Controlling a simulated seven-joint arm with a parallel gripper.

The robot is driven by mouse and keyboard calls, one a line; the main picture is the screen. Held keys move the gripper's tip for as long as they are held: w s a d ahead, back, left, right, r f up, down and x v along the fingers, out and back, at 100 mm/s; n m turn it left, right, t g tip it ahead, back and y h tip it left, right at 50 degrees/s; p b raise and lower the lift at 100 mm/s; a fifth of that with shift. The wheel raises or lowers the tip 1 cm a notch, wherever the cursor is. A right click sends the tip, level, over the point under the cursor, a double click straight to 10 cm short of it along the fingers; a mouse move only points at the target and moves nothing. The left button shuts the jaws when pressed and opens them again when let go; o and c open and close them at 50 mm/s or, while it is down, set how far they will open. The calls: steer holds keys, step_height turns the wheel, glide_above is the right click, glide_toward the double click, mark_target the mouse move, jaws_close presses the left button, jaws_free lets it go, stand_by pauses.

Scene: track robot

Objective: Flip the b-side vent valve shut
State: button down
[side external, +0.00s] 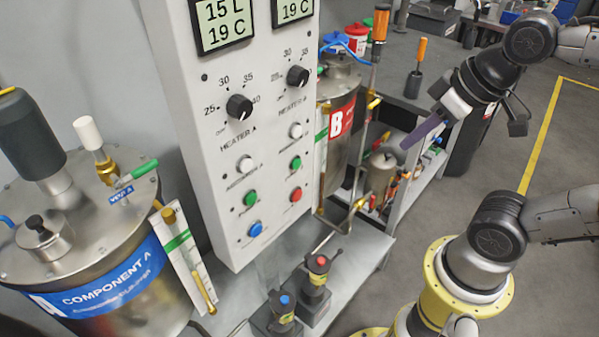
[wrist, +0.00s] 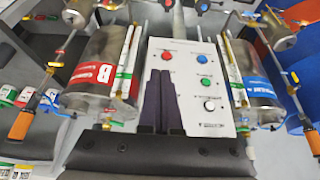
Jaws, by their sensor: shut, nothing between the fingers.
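Tank B (side external: 340,125), a metal tank with a red B label, stands behind the control panel and is partly hidden by it.
The control panel (side external: 240,150) stands between tank B and tank A (side external: 100,300). Tank A carries a green-handled vent valve (side external: 138,171). Orange-handled tools (side external: 380,25) stand near tank B. Two small pumps (side external: 317,280) sit below the panel. Open floor lies at right.

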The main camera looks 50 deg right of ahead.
steer(key=c, duration=1.5)
jaws_free()
steer(key=shift+s+a+f, duration=0.1)
steer(key=shift+s+f, duration=0.4)
steer(key=shift+s, duration=0.15)
steer(key=shift+o, duration=1.1)
steer(key=shift+s+f, duration=0.15)
steer(key=shift+f, duration=0.1)
steer(key=o, duration=0.4)
steer(key=shift+w+d+f+m+g, duration=0.35)
steer(key=shift+w+d+m+g, duration=0.25)
steer(key=shift+w+d+m, duration=0.2)
steer(key=shift+o, duration=0.2)
steer(key=w+d+f+m+g+y, duration=0.25)
steer(key=w+d+m+y, duration=0.65)
steer(key=w, duration=0.8)
steer(key=w+d+r+m+t+y, duration=0.2)
steer(key=w+d+r+t+y, duration=0.3)
steer(key=w+d, duration=0.45)
steer(key=w+a+f, duration=0.1)
steer(key=w+a, duration=0.1)
steer(key=a, duration=0.3)
steer(key=w+a+f+t, duration=0.1)
steer(key=w+a+f, duration=0.1)
steer(key=a, duration=0.3)
steer(key=shift+w+f+h, duration=0.25)
steer(key=shift+w+h, duration=0.15)
steer(key=shift+w, duration=0.4)
